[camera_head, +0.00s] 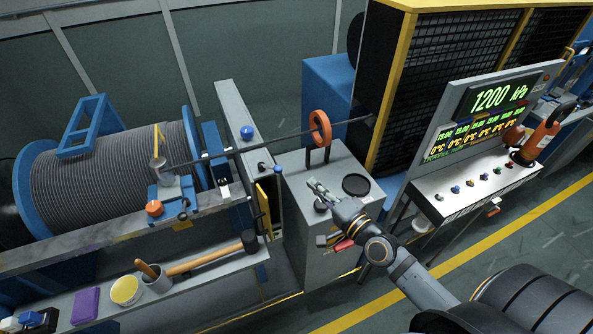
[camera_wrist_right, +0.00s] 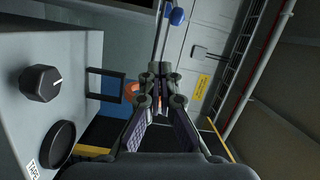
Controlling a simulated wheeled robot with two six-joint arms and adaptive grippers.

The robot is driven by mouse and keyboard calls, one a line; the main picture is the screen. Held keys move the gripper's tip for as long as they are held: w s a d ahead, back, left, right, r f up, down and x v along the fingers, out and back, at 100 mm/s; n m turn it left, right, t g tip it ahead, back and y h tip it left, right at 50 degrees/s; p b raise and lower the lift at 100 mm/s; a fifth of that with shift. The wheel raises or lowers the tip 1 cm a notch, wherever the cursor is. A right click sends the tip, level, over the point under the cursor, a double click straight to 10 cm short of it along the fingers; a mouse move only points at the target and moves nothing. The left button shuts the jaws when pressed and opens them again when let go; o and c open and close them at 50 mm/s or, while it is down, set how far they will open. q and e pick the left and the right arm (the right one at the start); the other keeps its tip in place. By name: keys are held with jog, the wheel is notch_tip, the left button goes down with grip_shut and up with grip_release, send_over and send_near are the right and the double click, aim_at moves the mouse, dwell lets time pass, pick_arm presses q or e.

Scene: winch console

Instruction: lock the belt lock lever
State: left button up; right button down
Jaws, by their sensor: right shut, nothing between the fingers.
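No label that I can read marks the belt lock lever, so I cannot tell for certain which part it is. Candidates are a blue knob (camera_head: 278,169) by the end of the grey bench and another blue knob (camera_head: 246,132) on the grey post. A blue knob on a rod (camera_wrist_right: 177,17) also shows beyond my fingertips in the right wrist view. My right gripper (camera_head: 318,187) is over the grey cabinet, shut and empty, its fingertips (camera_wrist_right: 160,72) together and apart from the knobs. My left gripper is out of view.
The grey cabinet (camera_head: 315,235) carries a dark round cap (camera_head: 356,185). The cable drum (camera_head: 110,165) is at left, the console display (camera_head: 490,98) at right. Open floor lies in front.

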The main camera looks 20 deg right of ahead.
jog(key=shift+d+r+m+t+h, duration=0.3)
jog(key=shift+d+r+m, duration=0.3)
jog(key=shift+r+m, duration=0.2)
jog(key=w+a+p, duration=0.1)
jog(key=w+a, duration=0.4)
jog(key=w, duration=0.2)
jog(key=shift+w+a, duration=0.35)
jog(key=shift+a, duration=0.05)
jog(key=shift+f, duration=0.1)
